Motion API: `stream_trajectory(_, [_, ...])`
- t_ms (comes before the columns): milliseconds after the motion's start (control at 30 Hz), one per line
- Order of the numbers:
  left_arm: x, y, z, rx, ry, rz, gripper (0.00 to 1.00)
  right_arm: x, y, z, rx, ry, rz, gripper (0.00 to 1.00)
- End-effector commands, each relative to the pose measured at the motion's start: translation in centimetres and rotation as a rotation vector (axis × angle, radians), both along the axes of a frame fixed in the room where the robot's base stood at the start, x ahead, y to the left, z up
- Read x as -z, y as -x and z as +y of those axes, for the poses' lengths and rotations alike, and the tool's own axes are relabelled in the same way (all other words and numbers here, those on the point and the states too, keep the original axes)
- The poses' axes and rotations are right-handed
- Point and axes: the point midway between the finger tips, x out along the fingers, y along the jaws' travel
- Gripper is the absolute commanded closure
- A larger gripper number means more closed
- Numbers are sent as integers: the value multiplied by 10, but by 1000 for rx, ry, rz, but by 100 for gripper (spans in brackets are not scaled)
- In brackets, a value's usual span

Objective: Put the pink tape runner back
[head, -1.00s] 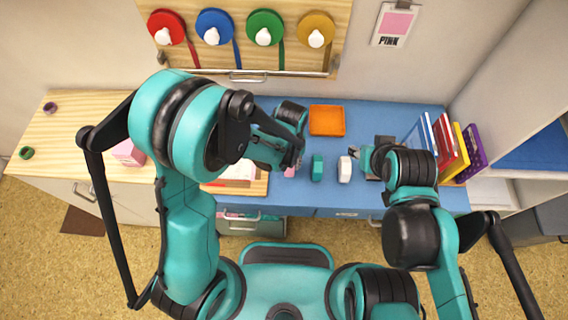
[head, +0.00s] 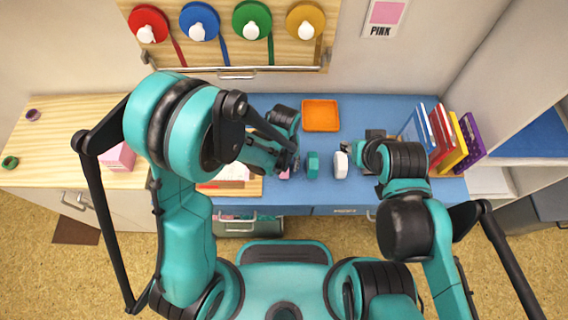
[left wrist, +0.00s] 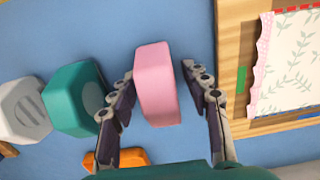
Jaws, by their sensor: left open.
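The pink tape runner (left wrist: 157,85) lies on the blue desktop, between the two spread fingers of my left gripper (left wrist: 160,95) in the left wrist view. The fingers stand open on either side of it, with small gaps showing. In the head view my left gripper (head: 292,163) is low over the runner and hides most of it; only a small pink patch (head: 284,175) shows. My right gripper (head: 348,147) is above the desk to the right; its fingers are too small to read.
A teal runner (head: 313,165) and a white one (head: 341,165) stand to the right of the pink one. An orange tray (head: 321,130) lies behind. A wooden board with a patterned sheet (left wrist: 287,75) lies close beside my left gripper. Books (head: 440,135) stand at the right.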

Motion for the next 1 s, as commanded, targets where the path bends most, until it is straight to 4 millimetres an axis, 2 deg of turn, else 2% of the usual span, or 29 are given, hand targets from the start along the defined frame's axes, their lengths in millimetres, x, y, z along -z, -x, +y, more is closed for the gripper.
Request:
stream_trajectory(167, [-20,0,0,0,0,0,52,-11,0,0,0,0,0,60])
stream_trajectory(400, [-75,0,0,0,0,0,52,-32,0,0,0,0,0,60])
stream_trajectory(600, [-110,0,0,0,0,0,52,-43,0,0,0,0,0,60])
stream_trajectory(733, [-121,0,0,0,0,0,52,-45,0,0,0,0,0,60])
stream_trajectory(1000, [-129,-1,5,-2,6,-12,52,-45,0,0,0,0,0,60])
